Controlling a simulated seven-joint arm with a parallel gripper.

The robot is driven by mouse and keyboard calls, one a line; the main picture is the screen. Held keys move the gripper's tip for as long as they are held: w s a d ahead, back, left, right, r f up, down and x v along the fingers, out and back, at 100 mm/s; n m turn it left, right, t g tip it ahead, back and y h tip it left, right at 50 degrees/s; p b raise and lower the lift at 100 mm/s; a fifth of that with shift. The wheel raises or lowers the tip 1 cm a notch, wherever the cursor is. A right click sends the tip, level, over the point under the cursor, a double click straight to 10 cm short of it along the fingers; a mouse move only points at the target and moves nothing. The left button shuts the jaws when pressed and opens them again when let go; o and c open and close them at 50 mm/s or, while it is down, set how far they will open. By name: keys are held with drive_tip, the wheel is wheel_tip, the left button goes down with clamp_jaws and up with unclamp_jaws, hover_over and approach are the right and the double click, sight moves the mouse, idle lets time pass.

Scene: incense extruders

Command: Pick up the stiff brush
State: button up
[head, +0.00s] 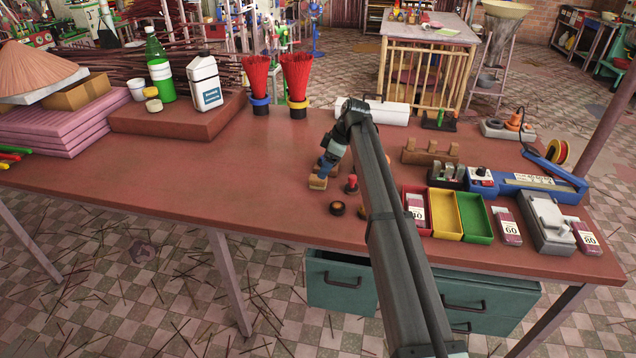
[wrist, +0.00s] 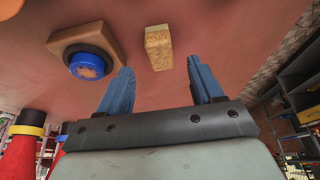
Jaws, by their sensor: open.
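A small tan block with a paler, rough-looking end, seemingly the stiff brush (wrist: 158,47), lies on the red-brown tabletop in the wrist view. It lies beyond my fingertips, roughly in line with the gap between them. In the head view the brush (head: 318,183) shows as a small tan piece just below my gripper (head: 326,170). My gripper also shows in the wrist view (wrist: 161,80), with two blue fingers apart and nothing between them. The fingers appear clear of the brush; the exact height is hard to tell.
A wooden block with a blue round part (wrist: 88,64) sits close beside the brush. A red-topped piece (head: 351,184) and a dark round piece (head: 337,208) stand nearby. Two red bundles (head: 297,78) stand behind. Coloured trays (head: 446,214) lie to the right.

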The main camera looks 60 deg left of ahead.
drive_tip(key=shift+x, duration=3.05)
drive_tip(key=shift+s, duration=0.15)
drive_tip(key=shift+c, duration=0.3)
drive_tip(key=c, duration=1)
drive_tip(key=shift+r, duration=0.2)
wheel_tip(320, 180, up, 10)
drive_tip(key=shift+f, duration=0.15)
